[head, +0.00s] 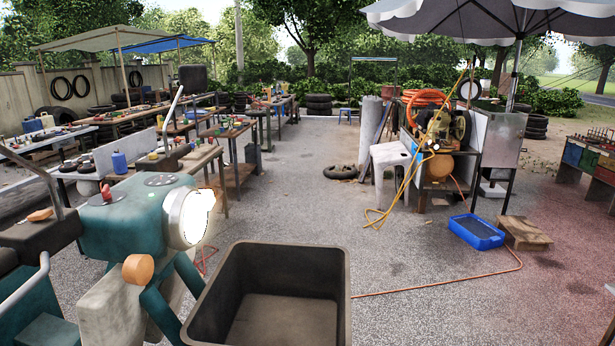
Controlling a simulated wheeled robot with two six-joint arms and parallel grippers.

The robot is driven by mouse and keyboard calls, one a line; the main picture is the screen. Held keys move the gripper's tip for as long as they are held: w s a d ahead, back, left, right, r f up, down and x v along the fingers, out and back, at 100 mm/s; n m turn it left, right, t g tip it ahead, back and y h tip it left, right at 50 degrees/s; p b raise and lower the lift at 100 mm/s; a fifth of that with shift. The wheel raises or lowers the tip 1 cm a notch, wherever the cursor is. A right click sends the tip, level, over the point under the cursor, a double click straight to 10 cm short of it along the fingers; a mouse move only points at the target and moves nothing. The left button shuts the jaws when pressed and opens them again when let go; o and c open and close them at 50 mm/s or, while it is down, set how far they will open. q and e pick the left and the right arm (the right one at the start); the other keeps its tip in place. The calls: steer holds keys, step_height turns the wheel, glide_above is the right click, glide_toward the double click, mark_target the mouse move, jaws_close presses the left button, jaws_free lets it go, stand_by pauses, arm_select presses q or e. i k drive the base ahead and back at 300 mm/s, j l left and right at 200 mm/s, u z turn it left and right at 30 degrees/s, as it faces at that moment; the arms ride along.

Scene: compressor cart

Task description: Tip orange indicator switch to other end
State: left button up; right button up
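A teal scooter front (125,222) with a lit round headlight (190,216) fills the lower left of the head view. A small elongated orange piece that looks like the indicator switch (40,215) sits on the dark handlebar housing (40,232) at the far left. It is too small to tell which end is tipped down. A round orange indicator lamp (138,269) is on the scooter's front below the headlight. A red knob (107,193) stands on the teal top. Neither of my grippers shows in this view.
An open, empty-looking dark bin (337,262) is at the bottom middle, close to the scooter. Pale mirror stalks and bars rise around the handlebar. A compressor cart (437,172) and a blue tray (477,232) stand at right. The gravel between is mostly open, crossed by an orange hose (440,286).

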mark_target(41, 214)
steer(key=u, duration=1.3)
